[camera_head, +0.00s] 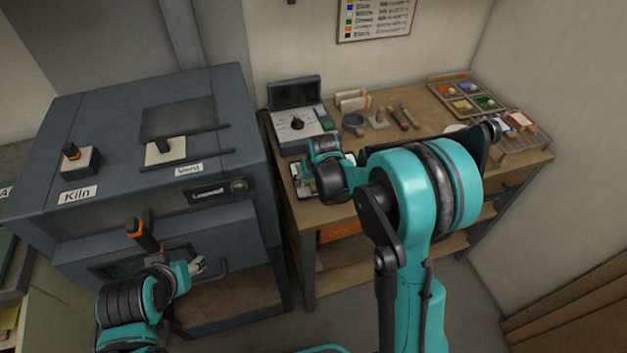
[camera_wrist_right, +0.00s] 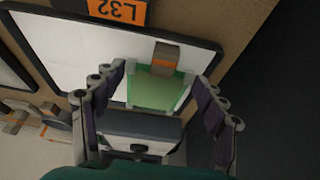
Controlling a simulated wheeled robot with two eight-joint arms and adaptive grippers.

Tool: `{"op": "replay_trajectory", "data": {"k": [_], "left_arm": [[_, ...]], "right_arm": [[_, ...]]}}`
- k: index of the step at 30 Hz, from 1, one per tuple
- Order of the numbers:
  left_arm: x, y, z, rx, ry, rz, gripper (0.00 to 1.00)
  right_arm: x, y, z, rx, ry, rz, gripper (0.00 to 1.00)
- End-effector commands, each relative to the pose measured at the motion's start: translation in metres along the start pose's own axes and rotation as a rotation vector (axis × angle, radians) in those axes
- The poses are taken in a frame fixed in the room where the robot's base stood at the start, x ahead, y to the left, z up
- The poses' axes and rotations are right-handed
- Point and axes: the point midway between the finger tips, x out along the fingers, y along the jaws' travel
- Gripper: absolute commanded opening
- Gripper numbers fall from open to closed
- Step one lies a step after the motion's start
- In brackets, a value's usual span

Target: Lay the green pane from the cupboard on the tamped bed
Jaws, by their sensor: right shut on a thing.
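In the right wrist view the green pane (camera_wrist_right: 158,94) lies between the fingers of my right gripper (camera_wrist_right: 158,84), which is shut on it by its sides. The pane is over a white bed in a dark-framed tray (camera_wrist_right: 60,48); I cannot tell whether they touch. A grey block with an orange band (camera_wrist_right: 166,60) overlaps the pane's far edge. In the head view my right gripper (camera_head: 312,172) is low over the tray (camera_head: 298,182) at the bench's left end, mostly hidden by my wrist. My left gripper (camera_head: 198,266) is by the kiln front; its opening is unclear.
The grey kiln (camera_head: 60,125) stands left of the bench (camera_head: 400,98). A control box (camera_head: 300,122) is behind the tray. Small tools, a paint tray (camera_head: 462,98) and a wire rack (camera_head: 525,140) stand further right. An orange label (camera_wrist_right: 118,10) is near the tray.

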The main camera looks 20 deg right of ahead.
Motion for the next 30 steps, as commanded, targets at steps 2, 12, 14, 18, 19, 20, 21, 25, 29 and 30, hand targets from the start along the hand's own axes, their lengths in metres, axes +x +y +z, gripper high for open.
{"op": "replay_trajectory", "data": {"k": [2,12,14,18,19,20,21,25,29,30], "left_arm": [[0.0,0.0,0.0,0.0,0.0,0.0,0.48],[0.0,0.0,0.0,0.0,0.0,0.0,0.48],[0.0,0.0,0.0,0.0,0.0,0.0,0.48],[0.0,0.0,0.0,0.0,0.0,0.0,0.48],[-0.001,0.0,-0.001,0.0,0.0,0.0,0.48],[-0.001,0.0,-0.001,0.0,0.0,0.0,0.48],[-0.003,0.0,-0.002,0.0,0.0,0.0,0.48],[-0.008,0.0,-0.006,0.0,0.0,0.0,0.48],[-0.015,0.0,-0.011,0.0,0.0,0.0,0.48],[-0.017,0.0,-0.012,0.0,0.0,0.0,0.48]], "right_arm": [[0.0,0.0,0.0,0.0,0.0,0.0,0.43],[0.0,0.0,0.0,0.0,0.0,0.0,0.96],[0.0,0.0,0.0,0.0,0.0,0.0,0.96],[0.0,0.0,0.0,0.0,0.0,0.0,0.96],[-0.001,0.0,0.0,0.0,0.0,0.0,0.96],[-0.002,0.0,-0.001,0.0,0.0,0.0,0.96],[-0.004,0.0,-0.002,0.0,0.0,0.0,0.96],[-0.013,0.0,-0.005,0.0,0.0,0.0,0.96],[-0.023,0.0,-0.01,0.0,0.0,0.0,0.96],[-0.026,0.0,-0.011,0.0,0.0,0.0,0.96]]}}
